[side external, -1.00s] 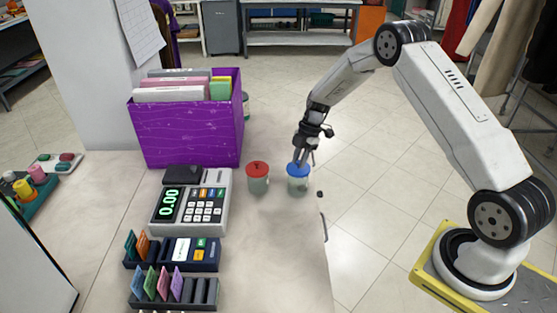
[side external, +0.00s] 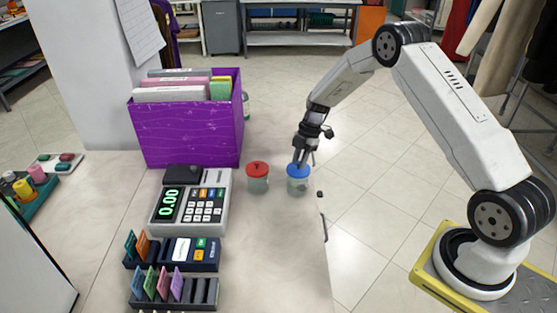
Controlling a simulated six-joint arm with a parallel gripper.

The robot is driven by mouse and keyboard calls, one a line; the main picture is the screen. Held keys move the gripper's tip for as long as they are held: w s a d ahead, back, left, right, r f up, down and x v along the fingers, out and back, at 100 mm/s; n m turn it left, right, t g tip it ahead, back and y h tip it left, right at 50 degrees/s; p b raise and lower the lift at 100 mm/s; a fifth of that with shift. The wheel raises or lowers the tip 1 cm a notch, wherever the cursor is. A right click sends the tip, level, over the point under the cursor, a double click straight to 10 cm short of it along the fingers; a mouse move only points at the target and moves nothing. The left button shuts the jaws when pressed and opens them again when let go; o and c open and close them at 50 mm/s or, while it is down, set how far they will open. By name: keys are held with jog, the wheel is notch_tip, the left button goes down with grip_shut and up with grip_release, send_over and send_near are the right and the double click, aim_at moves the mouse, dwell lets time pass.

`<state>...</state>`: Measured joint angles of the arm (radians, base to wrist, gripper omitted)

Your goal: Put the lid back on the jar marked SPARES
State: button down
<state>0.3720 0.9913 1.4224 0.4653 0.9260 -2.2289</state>
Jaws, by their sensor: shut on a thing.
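A clear jar (side external: 298,187) stands on the counter near its right edge, with a blue lid (side external: 297,171) at its top. My gripper (side external: 300,161) points down over this jar and is shut on the blue lid. I cannot tell whether the lid is seated on the rim or just above it. A second jar (side external: 258,185) with a red lid (side external: 257,169) stands just to the left, apart from my gripper. No SPARES marking is readable on either jar at this size.
A purple file box (side external: 187,130) stands behind and left of the jars. A cash register (side external: 190,203), a card terminal (side external: 190,252) and a card rack (side external: 175,290) line the counter's left. Another jar (side external: 246,105) is partly hidden behind the box. The counter in front of the jars is clear.

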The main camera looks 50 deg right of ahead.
grip_release()
dwell(0.4)
jog(key=shift+r, duration=0.15)
jog(key=shift+r, duration=3.3)
grip_shut()
